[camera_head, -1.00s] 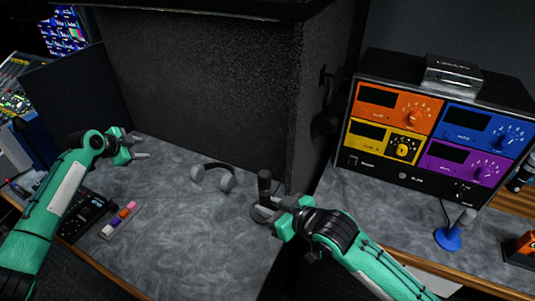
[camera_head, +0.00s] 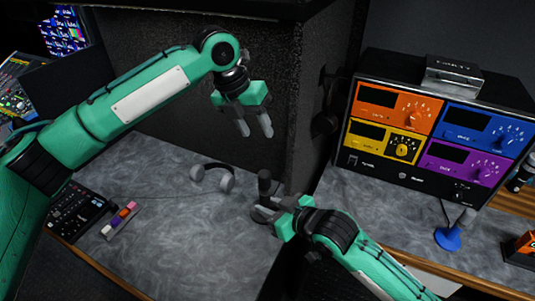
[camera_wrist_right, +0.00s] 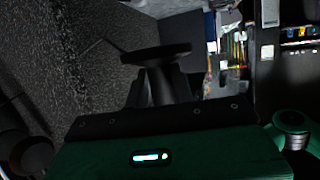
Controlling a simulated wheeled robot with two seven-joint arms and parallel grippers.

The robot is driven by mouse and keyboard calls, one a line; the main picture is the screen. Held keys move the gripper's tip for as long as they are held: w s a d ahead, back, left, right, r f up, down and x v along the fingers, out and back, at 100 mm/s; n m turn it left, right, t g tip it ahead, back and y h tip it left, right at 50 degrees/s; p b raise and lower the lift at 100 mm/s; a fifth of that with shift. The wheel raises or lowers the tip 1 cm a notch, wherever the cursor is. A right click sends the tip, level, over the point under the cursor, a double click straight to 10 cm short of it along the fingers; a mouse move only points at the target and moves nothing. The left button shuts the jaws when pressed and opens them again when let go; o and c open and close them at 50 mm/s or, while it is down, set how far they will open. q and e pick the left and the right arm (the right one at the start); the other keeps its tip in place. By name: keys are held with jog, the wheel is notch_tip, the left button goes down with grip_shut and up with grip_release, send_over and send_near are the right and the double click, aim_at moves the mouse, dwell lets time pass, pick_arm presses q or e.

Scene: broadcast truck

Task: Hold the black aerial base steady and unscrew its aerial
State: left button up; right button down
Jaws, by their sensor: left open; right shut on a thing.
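The black aerial base (camera_head: 258,214) stands on the grey worktop near the corner of the dark partition. Its thick dark aerial (camera_head: 264,183) stands upright on it. My right gripper (camera_head: 274,208) is shut on the base from the right side. In the right wrist view, a dark disc with a stem (camera_wrist_right: 157,52) shows between the dim fingers; details there are too dark to tell. My left gripper (camera_head: 255,128) is open and empty, fingers pointing down, above and slightly left of the aerial and apart from it.
A blue base with a grey aerial (camera_head: 449,238) stands at the right, before a rack with coloured panels (camera_head: 432,127). A black keypad (camera_head: 78,212) and coloured markers (camera_head: 121,218) lie at the left. The worktop's middle is clear.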

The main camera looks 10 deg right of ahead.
aim_at(267, 181)
pick_arm(q)
jog(key=s+m+y, duration=0.1)
jog(key=s, duration=0.1)
jog(key=s+d+f+m+y, duration=0.1)
jog(key=s+m, duration=0.1)
jog(key=s+d+f+m+y, duration=0.1)
jog(key=s, duration=0.1)
jog(key=shift+d+f+m, duration=0.15)
jog(key=shift+f+m, duration=0.05)
jog(key=shift+m, duration=0.1)
jog(key=shift+s+f+y, duration=0.2)
jog(key=shift+s+y, duration=0.1)
jog(key=shift+s+f+m, duration=0.1)
jog(key=shift+f+m, duration=0.15)
jog(key=shift+m, duration=0.05)
notch_tip(267, 181, down, 8)
jog(key=shift+r, duration=0.2)
jog(key=shift+c, duration=0.4)
